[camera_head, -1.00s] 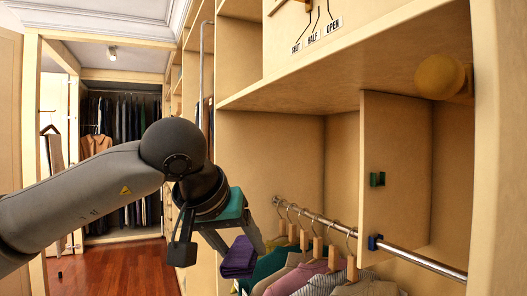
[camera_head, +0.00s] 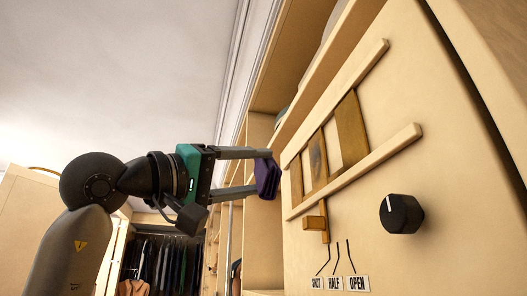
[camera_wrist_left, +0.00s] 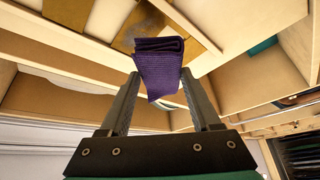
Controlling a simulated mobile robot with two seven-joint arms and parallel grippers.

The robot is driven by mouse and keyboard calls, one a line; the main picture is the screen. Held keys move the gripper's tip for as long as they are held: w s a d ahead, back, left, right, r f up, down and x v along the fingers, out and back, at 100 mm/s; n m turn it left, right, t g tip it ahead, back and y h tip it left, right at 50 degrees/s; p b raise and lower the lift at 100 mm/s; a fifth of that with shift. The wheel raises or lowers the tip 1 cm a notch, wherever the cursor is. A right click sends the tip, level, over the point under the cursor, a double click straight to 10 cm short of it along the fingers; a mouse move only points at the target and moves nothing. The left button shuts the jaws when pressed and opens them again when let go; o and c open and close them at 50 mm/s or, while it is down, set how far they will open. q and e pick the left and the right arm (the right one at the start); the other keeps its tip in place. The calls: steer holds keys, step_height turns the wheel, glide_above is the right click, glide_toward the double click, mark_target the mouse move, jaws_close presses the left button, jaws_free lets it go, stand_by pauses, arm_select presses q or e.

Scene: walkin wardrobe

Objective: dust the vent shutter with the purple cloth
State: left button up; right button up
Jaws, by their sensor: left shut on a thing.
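My left gripper (camera_head: 267,168) is shut on the folded purple cloth (camera_head: 266,180), held up between its fingertips. The cloth also shows in the left wrist view (camera_wrist_left: 158,68), sticking out past the fingers. The vent shutter (camera_head: 317,160) is on the wooden panel to the right of the cloth, with brass-coloured slats between two slanted pale rails. A dark smudge marks its middle slat. The cloth is close to the shutter's left end; I cannot tell whether they touch. Part of the shutter shows behind the cloth in the wrist view (camera_wrist_left: 140,28). My right gripper is not in view.
A black knob (camera_head: 401,214) sticks out of the panel below right of the shutter. A brass slider handle (camera_head: 315,223) stands above the SHUT, HALF, OPEN labels (camera_head: 334,283). Open shelves lie behind the gripper.

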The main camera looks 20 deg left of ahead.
mark_target(311, 162)
arm_select(q)
steer(key=shift+w+d+r, duration=0.15)
steer(key=shift+d+r, duration=0.05)
steer(key=shift+r, duration=0.35)
steer(key=shift+w+d+r, duration=0.15)
steer(key=shift+d+r, duration=0.05)
steer(key=shift+r, duration=0.35)
steer(key=w+d, duration=0.2)
steer(key=d, duration=0.1)
steer(key=shift+w+d+p, duration=0.15)
steer(key=shift+p, duration=0.15)
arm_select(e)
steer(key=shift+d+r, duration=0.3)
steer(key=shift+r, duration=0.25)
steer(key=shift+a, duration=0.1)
arm_select(q)
steer(key=shift+w+d+p, duration=0.35)
steer(key=shift+w+d, duration=0.25)
steer(key=shift+d, duration=0.2)
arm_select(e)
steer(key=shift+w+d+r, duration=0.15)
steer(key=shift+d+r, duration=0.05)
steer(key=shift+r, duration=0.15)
